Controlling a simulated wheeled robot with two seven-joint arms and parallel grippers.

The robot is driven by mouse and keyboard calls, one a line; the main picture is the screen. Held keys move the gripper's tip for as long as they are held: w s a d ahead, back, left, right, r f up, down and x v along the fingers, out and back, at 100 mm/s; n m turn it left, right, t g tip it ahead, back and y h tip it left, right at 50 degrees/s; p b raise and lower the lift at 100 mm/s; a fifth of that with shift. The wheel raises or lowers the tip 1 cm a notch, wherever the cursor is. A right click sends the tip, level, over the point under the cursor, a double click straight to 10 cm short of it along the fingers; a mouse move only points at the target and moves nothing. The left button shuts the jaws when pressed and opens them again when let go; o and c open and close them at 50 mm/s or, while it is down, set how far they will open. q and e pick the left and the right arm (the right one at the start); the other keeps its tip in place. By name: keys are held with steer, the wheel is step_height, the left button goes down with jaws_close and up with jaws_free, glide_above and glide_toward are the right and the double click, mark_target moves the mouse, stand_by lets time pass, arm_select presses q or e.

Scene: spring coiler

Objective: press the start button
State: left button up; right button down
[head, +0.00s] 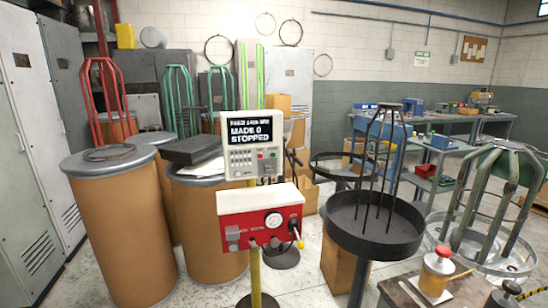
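A light grey control panel (232,173) stands on a yellow post in the middle of the head view. Its dark screen (250,131) reads "MADE 0" and "STOPPED", with a smaller, partly legible feed line above. Below the screen are a keypad (241,161) on the left and several small buttons (267,155) on the right, one of them reddish. They are too small for me to tell which is the start button. A red box (240,203) with a round gauge and several knobs sits below the panel. Neither of my grippers is in view.
Brown drums (118,225) stand left of the panel. A black round tray on a stand (345,234) with upright rods is to its right. A small table (393,290) with a red-and-yellow jar (436,272) is at front right. A workbench (440,120) is behind.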

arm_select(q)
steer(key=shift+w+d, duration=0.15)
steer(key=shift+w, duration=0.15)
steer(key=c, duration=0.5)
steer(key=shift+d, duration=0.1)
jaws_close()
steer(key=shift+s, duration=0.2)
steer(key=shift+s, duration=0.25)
